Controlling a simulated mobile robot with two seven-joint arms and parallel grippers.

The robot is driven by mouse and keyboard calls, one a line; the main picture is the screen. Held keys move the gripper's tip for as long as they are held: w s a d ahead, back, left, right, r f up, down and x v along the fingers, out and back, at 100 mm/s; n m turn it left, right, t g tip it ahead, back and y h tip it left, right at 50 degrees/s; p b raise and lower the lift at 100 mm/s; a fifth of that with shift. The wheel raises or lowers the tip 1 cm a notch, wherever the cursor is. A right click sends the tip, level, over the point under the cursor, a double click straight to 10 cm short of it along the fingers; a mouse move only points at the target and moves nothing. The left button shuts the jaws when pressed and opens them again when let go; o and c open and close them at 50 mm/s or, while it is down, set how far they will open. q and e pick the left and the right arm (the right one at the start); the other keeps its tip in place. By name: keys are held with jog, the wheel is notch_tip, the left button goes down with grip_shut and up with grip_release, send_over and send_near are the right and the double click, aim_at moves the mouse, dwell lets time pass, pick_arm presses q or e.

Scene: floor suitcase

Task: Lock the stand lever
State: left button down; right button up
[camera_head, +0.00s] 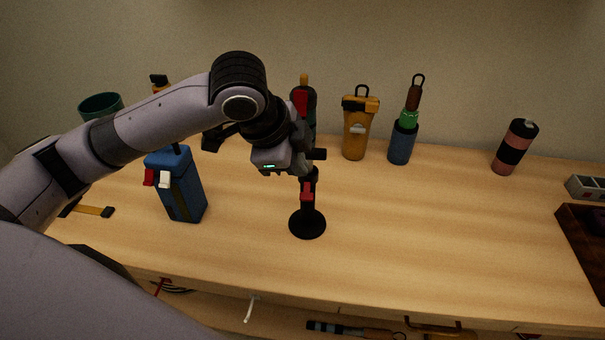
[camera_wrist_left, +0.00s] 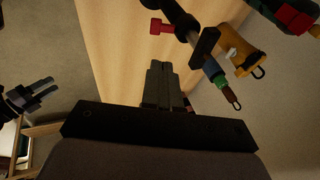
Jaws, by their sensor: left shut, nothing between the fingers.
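A black stand with a round base (camera_head: 307,226) is upright on the wooden workbench. A red lever (camera_head: 308,190) is low on its post, and another red part (camera_head: 300,102) shows higher up. My left gripper (camera_head: 303,168) is beside the post, above the lower lever, partly hiding the stand's middle. In the left wrist view its fingers (camera_wrist_left: 160,80) are together and empty, with a red stand part (camera_wrist_left: 160,27) apart from their tips. Whether a lever is locked cannot be told. A dark gripper, apparently my right (camera_wrist_left: 35,92), is at that view's left edge; its jaw state is unclear.
A blue box-like container (camera_head: 182,190) stands left of the stand. A yellow container (camera_head: 356,125), a blue-and-green bottle (camera_head: 403,140) and a pink-and-black cylinder (camera_head: 514,147) stand along the back. The bench (camera_head: 430,230) is clear right of the stand.

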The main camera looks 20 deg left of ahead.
pick_arm(q)
jog(key=v, duration=0.5)
jog(key=shift+s+r, duration=0.3)
jog(key=shift+s, duration=0.2)
jog(key=shift+a, duration=0.1)
jog(key=s+d+f+n+h, duration=0.1)
jog(key=s+d+f+n, duration=0.2)
jog(key=f, duration=0.4)
jog(key=s+d+f+n+h, duration=0.1)
jog(key=s+d+f+n, duration=0.15)
jog(key=f, duration=0.45)
jog(key=s+a+f+n+g+y, duration=0.25)
jog(key=s+a+f+n, duration=0.55)
jog(key=s+f, duration=0.4)
jog(key=w+d+f+m+t+h, duration=0.1)
jog(key=w+d+f+t, duration=0.1)
jog(key=w+f+t, duration=0.3)
jog(key=shift+w+d+f+t, duration=0.2)
jog(key=shift+d+f+t, duration=0.2)
jog(key=shift+f+t, duration=1.05)
